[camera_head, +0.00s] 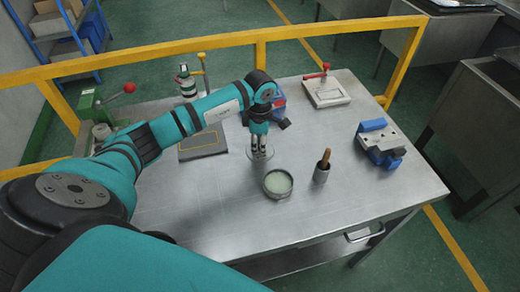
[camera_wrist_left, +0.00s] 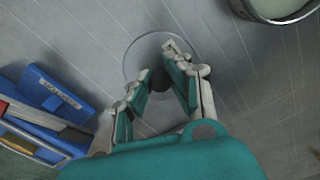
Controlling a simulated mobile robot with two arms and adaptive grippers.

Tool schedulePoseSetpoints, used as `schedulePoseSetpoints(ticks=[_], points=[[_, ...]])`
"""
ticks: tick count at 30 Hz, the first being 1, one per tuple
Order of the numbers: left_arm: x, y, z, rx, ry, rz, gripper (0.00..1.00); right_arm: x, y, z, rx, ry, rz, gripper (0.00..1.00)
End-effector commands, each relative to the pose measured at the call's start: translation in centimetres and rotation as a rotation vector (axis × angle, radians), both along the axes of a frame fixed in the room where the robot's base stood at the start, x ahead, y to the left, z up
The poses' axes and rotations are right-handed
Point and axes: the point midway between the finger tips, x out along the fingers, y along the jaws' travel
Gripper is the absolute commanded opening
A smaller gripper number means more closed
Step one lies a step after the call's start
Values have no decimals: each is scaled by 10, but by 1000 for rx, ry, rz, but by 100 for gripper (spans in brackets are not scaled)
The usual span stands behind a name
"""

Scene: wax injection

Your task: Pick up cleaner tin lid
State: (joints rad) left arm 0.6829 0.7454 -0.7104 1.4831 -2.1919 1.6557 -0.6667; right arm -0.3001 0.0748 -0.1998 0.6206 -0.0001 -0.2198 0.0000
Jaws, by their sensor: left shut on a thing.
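The cleaner tin (camera_head: 278,183) stands uncovered on the metal table, with pale content inside; its rim and side also show at the top right of the left wrist view (camera_wrist_left: 283,8). The lid (camera_head: 251,156) is a clear, round disc just behind and left of the tin. My left gripper (camera_head: 258,155) points down over it, and in the left wrist view (camera_wrist_left: 161,78) its fingers are shut on the dark knob (camera_wrist_left: 160,84) at the lid's middle. I cannot tell whether the lid is clear of the table. The right gripper is not in view.
A dark pot with a wooden-handled tool (camera_head: 322,170) stands right of the tin. A blue and grey vise (camera_head: 381,146) is further right. A dark flat plate (camera_head: 203,143) lies left. The table front (camera_head: 225,220) is clear.

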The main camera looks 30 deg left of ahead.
Motion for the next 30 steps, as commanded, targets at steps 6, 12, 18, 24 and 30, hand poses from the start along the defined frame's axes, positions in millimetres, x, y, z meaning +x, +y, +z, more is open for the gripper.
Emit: schedulePoseSetpoints(ticks=[6,12,18,24,30], points=[[0,0,0,0,0,0,0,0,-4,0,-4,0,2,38],[0,0,1,0,0,0,0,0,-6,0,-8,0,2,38],[1,0,8,0,-4,0,0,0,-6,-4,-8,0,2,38],[2,1,31,1,-6,0,0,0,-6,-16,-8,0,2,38],[-25,-30,36,0,-1,-7,0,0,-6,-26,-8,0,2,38]])
